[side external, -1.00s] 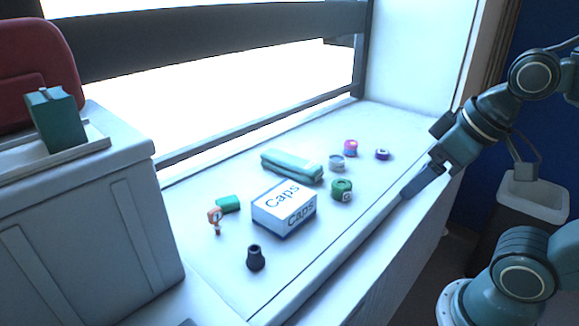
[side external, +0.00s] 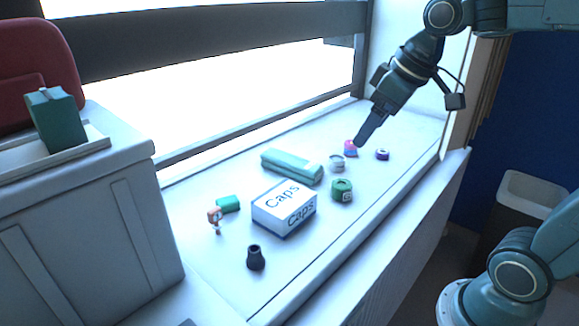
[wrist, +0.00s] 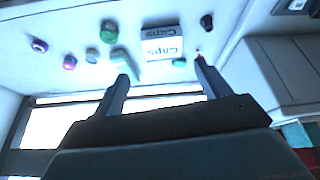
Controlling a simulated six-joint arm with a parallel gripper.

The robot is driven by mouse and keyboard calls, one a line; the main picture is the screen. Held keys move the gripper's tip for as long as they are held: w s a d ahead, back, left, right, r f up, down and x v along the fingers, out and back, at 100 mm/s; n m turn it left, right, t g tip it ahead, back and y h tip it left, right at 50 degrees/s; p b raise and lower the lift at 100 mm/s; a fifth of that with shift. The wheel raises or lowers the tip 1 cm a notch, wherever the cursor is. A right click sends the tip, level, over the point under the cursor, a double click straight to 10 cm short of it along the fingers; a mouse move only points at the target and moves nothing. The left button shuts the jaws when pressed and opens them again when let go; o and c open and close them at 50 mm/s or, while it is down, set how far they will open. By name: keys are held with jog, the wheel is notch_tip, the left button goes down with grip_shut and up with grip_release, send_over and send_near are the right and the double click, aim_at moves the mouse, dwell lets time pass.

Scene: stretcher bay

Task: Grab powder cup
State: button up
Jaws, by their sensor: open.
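A small pale grey round cup (side external: 337,163), which looks like the powder cup, stands on the white counter between the folded teal cloth and a pink round item. It also shows at the left of the wrist view (wrist: 91,56). My gripper (side external: 362,141) is above the far part of the counter, near the pink item in the side view and apart from the cup. In the wrist view my gripper (wrist: 161,70) has its two fingers wide apart with nothing held between them. The cup's contents are too small to make out.
Near the cup are the pink item (side external: 351,149), a purple ring (side external: 382,154), a green roll (side external: 342,191) and the teal cloth (side external: 291,167). A Caps box (side external: 284,207), a green block (side external: 228,204), a red-and-white item (side external: 215,218) and a dark cone (side external: 255,258) lie nearer.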

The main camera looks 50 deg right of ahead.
jog(key=w+d+n, duration=0.1)
jog(key=w+d, duration=0.5)
jog(key=w, duration=0.3)
jog(key=n+g+y, duration=0.1)
jog(key=n+y, duration=0.1)
jog(key=n, duration=0.2)
send_over(337, 159)
jog(key=s, duration=0.3)
jog(key=shift+a+f, duration=0.2)
jog(key=shift+f, duration=5.95)
jog(key=shift+a+f, duration=0.2)
jog(key=shift+f, duration=5.95)
jog(key=shift+x, duration=2.55)
jog(key=shift+a, duration=0.1)
